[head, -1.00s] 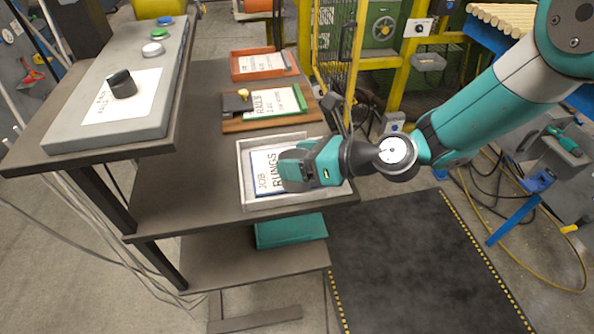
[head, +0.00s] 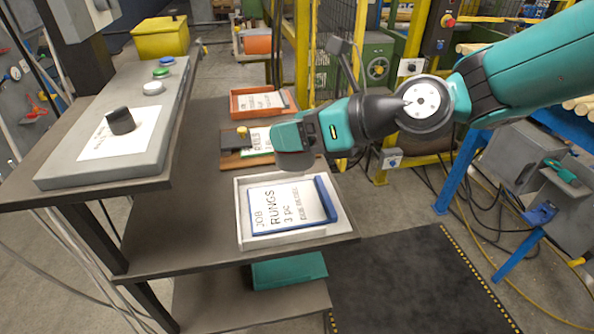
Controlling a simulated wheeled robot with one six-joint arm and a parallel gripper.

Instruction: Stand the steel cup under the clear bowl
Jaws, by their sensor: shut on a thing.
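I see no steel cup and no clear bowl in the head view. My gripper (head: 290,148) is in the air above the middle shelf, between the grey-white tray and the board behind it. Its teal body faces the camera and its fingertips are mostly hidden. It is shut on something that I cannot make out. A grey rounded shape shows at its lower end, and I cannot tell whether it is a finger or the held thing.
The grey-white tray (head: 245,241) holds a blue-edged card reading JOB RUNGS (head: 290,206). Behind it are a brown board (head: 234,162) and an orange tray (head: 236,106). A raised grey panel (head: 60,178) with buttons stands left. The shelf's left part is clear.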

